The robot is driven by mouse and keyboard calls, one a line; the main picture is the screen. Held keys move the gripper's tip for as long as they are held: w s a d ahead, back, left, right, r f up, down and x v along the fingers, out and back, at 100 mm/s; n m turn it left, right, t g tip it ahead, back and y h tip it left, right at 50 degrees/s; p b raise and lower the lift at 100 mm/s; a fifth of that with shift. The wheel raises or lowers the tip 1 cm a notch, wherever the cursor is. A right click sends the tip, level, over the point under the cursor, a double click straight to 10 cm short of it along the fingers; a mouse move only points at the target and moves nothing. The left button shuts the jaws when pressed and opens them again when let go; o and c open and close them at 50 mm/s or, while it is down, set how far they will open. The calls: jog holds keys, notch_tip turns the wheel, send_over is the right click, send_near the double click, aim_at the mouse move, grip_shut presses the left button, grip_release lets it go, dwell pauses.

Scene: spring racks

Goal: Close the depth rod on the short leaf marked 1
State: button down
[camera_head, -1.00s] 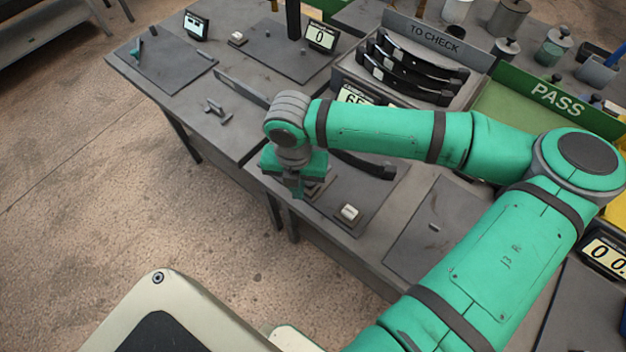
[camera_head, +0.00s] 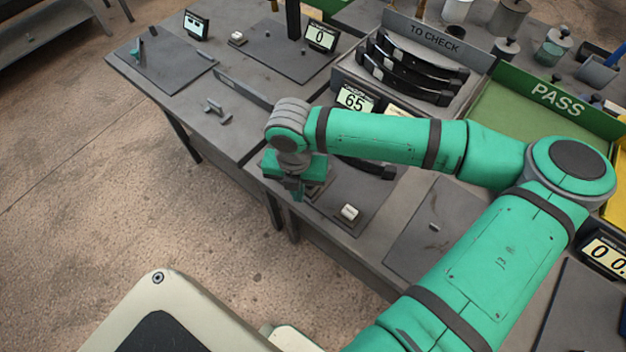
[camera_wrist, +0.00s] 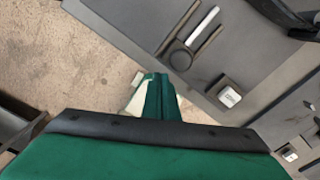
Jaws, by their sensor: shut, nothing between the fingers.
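My gripper (camera_head: 298,192) is shut and empty, over the front edge of the bench beside a grey plate. Its fingers (camera_wrist: 158,98) show in the wrist view against the floor, apart from the fixture. A dark curved leaf (camera_head: 378,170) lies behind my forearm, mostly hidden; its end (camera_wrist: 285,12) shows at the wrist view's top right. No mark 1 is readable on it. The wrist view shows a round-ended grey part (camera_wrist: 180,56) and a pale bar (camera_wrist: 204,28) on the plate. I cannot tell which part is the depth rod.
A white button block (camera_head: 349,212) sits on the plate (camera_head: 335,197). A display reading 65 (camera_head: 352,99) stands behind my arm. The TO CHECK rack (camera_head: 343,64) holds several dark leaves. The green PASS tray (camera_head: 500,112) is right of it. Floor is open at left.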

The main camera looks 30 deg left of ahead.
jog(key=shift+w+d, duration=0.2)
jog(key=shift+w, duration=2.65)
jog(key=shift+s, duration=0.15)
dwell(0.3)
jog(key=shift+r, duration=0.15)
jog(key=shift+s+r, duration=0.15)
jog(key=shift+r, duration=3.2)
